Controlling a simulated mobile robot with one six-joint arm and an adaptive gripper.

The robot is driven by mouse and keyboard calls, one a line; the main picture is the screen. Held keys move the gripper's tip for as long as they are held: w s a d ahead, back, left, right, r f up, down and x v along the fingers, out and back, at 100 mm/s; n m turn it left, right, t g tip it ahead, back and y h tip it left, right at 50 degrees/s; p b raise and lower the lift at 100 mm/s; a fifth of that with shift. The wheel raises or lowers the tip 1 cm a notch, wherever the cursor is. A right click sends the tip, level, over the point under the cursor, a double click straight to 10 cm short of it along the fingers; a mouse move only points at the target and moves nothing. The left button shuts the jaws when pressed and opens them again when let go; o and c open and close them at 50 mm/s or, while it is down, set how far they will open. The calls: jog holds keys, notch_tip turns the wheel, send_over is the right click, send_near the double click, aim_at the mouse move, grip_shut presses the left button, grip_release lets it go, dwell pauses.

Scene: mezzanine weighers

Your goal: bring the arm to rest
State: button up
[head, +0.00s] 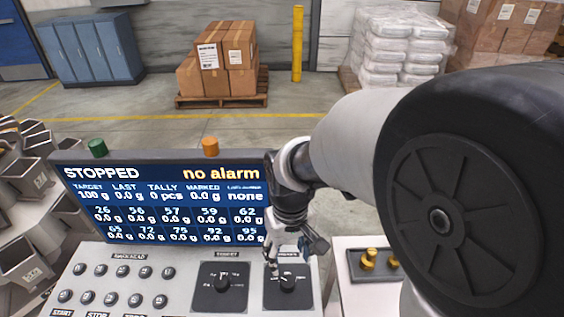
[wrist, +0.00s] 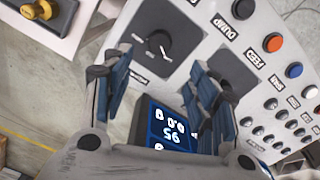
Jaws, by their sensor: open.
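My gripper (head: 290,256) hangs low over the right end of a grey control console (head: 190,290). It is open, its two blue-padded fingers (wrist: 152,80) apart with nothing between them. In the head view its tips are close above the right black dial (head: 288,284) and partly cover it. In the wrist view that dial (wrist: 159,43) shows whole, just past the fingertips; I cannot tell whether they touch it. My arm (head: 350,130) reaches in from the right.
The console screen (head: 165,205) reads STOPPED and no alarm. A left dial (head: 222,280) and several buttons (head: 115,285) sit beside my gripper. Yellow knobs (head: 369,260) stand on a plate at right. Metal hoppers (head: 28,178) are at left.

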jog(key=s+d+r+m+t+b, duration=0.2)
jog(key=s+d+r, duration=0.2)
jog(key=s, duration=0.3)
jog(key=s+d+r+m+t+b, duration=0.2)
jog(key=s+d+r, duration=0.2)
jog(key=s+d, duration=0.2)
jog(key=shift+s+d+r+t+b, duration=0.3)
jog(key=shift+s+d+b, duration=0.05)
jog(key=shift+d+b, duration=0.1)
